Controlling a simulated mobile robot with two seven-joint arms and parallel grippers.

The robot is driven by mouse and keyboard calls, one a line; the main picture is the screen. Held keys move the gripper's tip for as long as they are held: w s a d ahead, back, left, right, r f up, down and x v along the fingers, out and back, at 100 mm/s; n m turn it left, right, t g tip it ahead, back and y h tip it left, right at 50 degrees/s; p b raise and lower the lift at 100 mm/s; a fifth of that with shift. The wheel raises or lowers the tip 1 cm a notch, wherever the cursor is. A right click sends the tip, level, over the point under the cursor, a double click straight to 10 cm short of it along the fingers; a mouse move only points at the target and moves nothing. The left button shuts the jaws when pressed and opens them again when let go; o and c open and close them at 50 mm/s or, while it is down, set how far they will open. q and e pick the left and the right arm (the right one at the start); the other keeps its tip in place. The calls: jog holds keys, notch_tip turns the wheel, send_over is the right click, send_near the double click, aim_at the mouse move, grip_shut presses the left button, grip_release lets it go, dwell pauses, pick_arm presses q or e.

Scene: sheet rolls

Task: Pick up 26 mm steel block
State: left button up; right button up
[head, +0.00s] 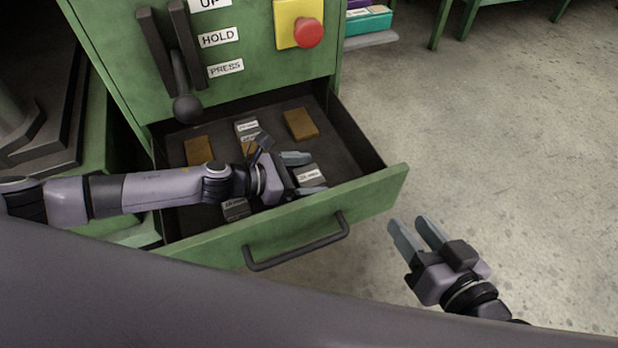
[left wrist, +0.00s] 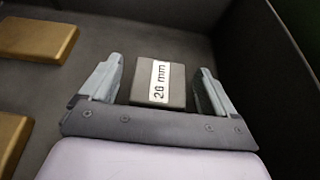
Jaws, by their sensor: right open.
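A grey steel block (left wrist: 172,70) with a white label stands between the two fingers of my left gripper (left wrist: 160,75) in the left wrist view. The label ends in "mm"; its number looks like 20 or 26, and I cannot tell which. The fingers are open, with a gap on each side of the block. In the head view my left gripper (head: 309,173) is low in the open drawer, with this block (head: 310,178) between its fingers. My right gripper (head: 410,224) is open and empty, outside the drawer at its right.
The green drawer (head: 375,192) also holds brown blocks (head: 198,151) (head: 300,123) and other labelled grey blocks (head: 246,126) (head: 235,208), some partly behind my left arm. The cabinet front has a lever (head: 185,105) and a red button (head: 309,33). Floor at right is clear.

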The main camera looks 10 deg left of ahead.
pick_arm(q)
jog(key=c, duration=1.5)
jog(key=shift+r, duration=0.15)
jog(key=shift+c, duration=0.2)
